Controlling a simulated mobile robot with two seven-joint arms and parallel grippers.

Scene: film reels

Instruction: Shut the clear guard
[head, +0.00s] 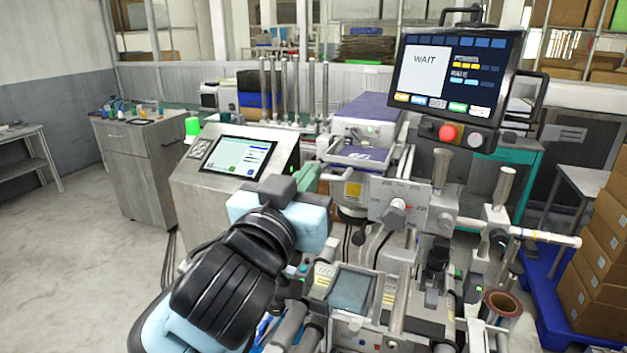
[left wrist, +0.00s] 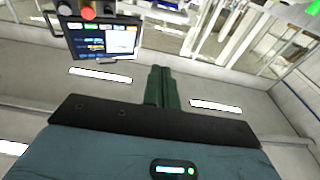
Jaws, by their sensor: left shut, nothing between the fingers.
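I cannot pick out the clear guard for certain on the film-reel machine. A bluish framed panel (head: 350,290) lies low in the machine's front; I cannot tell whether it is the guard. My left arm comes in from the lower left in the head view. My left gripper (head: 308,178) has green fingers, partly hidden behind its pale blue wrist, in front of the machine's middle. In the left wrist view its fingers (left wrist: 163,88) are together and empty, with nothing touching them that I can see. My right gripper is in neither view.
A WAIT screen (head: 445,75) with a red button (head: 448,133) hangs at upper right. A tilted touch panel (head: 238,157) sits on a grey cabinet left of my gripper. Posts and rollers (head: 500,190) crowd the right. Stacked cartons (head: 600,250) stand far right; the left floor is clear.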

